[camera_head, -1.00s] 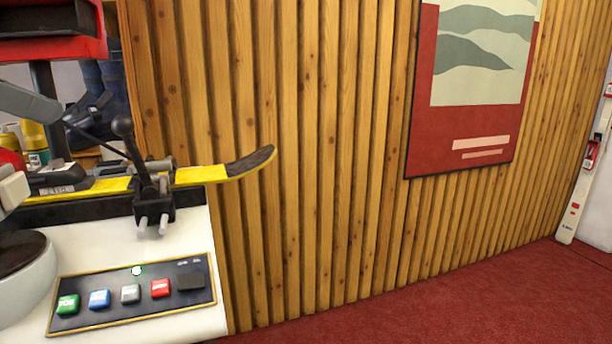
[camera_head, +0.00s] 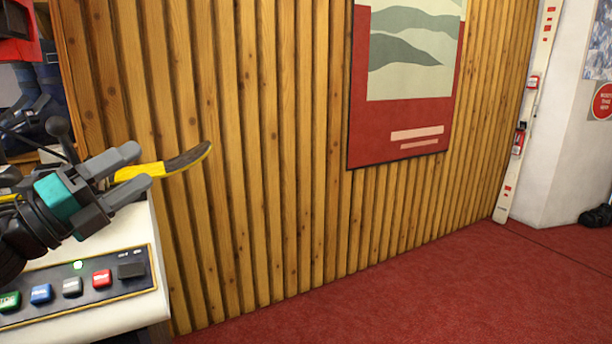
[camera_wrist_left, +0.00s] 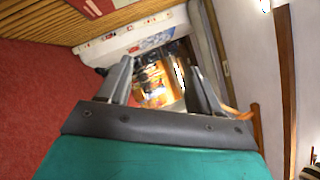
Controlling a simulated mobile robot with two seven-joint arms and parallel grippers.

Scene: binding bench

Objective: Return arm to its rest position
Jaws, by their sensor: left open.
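My left gripper (camera_head: 139,172) comes in from the left in the head view, above the white bench. Its two grey fingers are apart with nothing between them. In that view it overlaps part of a yellow ski (camera_head: 150,169) on the bench; whether it touches the ski I cannot tell. In the left wrist view the gripper (camera_wrist_left: 157,75) also shows spread fingers and an empty gap, with a distant, brightly lit area behind. My right gripper is in neither view.
A button panel (camera_head: 75,285) with several coloured buttons and a lit green lamp sits on the white bench (camera_head: 120,317). A slatted wood wall (camera_head: 270,180) with a red poster (camera_head: 395,135) stands behind. Red carpet (camera_head: 420,285) lies open to the right. A white ski (camera_head: 513,165) leans at the far corner.

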